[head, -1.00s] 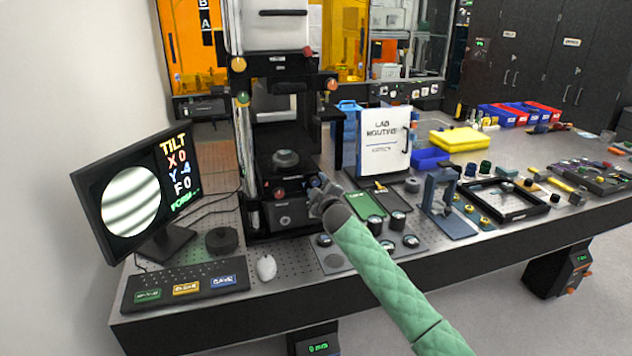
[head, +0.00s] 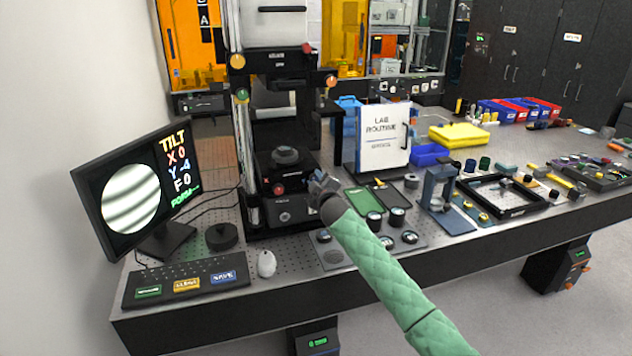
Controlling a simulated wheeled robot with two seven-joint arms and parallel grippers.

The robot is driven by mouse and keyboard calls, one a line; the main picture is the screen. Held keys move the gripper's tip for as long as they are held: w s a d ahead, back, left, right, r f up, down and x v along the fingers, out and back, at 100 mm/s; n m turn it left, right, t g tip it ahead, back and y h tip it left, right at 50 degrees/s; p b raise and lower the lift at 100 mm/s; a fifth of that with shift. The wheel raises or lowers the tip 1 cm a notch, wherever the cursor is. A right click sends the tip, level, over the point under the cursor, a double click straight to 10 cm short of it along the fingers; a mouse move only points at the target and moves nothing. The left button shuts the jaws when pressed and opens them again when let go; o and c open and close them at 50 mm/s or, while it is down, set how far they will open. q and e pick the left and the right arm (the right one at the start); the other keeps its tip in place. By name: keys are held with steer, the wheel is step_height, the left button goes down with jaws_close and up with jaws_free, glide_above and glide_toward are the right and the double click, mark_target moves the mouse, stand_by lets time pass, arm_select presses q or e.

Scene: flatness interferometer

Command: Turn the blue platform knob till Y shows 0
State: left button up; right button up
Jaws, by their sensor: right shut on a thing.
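The interferometer (head: 283,215) stands on the perforated bench, with a round dark part (head: 285,156) on its platform. A red knob (head: 279,188) shows on the platform's front. My right gripper (head: 318,182) is at the platform's right side, shut on the blue platform knob, which is mostly hidden behind the gripper. The monitor (head: 140,190) at the left shows a round striped fringe picture and the text TILT, X 0, Y -4, F 0, with a green line below. My left gripper is not in view.
A keyboard panel (head: 185,283) with green, yellow and blue keys, a mouse (head: 266,263) and a black puck (head: 221,236) lie in front.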

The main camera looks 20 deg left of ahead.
arm_select(q)
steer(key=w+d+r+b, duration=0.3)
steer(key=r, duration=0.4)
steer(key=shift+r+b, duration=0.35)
steer(key=shift+b, duration=0.05)
arm_select(e)
steer(key=shift+m, duration=4.7)
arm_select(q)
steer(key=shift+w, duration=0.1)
arm_select(e)
steer(key=o, duration=1)
steer(key=shift+c, duration=0.2)
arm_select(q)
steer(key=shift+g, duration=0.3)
